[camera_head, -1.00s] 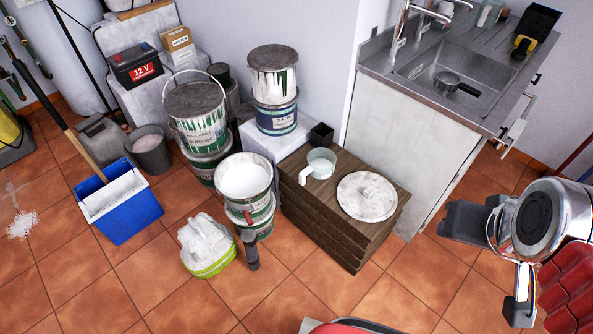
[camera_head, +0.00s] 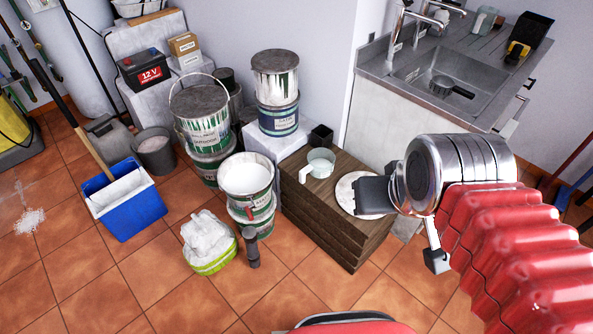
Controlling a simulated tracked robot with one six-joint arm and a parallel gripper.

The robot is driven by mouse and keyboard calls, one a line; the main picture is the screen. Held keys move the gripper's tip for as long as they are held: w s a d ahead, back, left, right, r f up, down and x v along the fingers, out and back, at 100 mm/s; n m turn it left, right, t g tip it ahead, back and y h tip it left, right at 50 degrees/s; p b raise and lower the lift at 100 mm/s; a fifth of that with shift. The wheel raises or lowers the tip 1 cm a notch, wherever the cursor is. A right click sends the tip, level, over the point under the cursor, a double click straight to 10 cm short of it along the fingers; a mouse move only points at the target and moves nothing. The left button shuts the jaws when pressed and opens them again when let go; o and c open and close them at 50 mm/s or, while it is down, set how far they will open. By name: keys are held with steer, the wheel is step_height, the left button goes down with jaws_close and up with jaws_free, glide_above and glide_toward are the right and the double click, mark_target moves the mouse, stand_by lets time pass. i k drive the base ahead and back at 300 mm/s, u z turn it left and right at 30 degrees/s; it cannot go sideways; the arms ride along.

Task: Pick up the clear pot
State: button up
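The clear pot (camera_head: 318,163) is a small, pale see-through cup with a white handle at its lower left. It stands upright on the dark wooden stack (camera_head: 318,219), near its back left part. My gripper (camera_head: 398,228) is to the right of the pot and apart from it. Its two dark fingers are wide apart with nothing visible between them. One finger covers part of the round white-smeared lid (camera_head: 347,190) on the stack.
A small black pot (camera_head: 320,136) stands just behind the clear pot. An open tin of white paint (camera_head: 246,177) is to the left, and stacked tins (camera_head: 276,90) stand behind. The sink (camera_head: 460,75) is at the back right.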

mark_target(321, 161)
steer(key=u, duration=0.7)
steer(key=i, duration=1)
steer(key=u, duration=0.05)
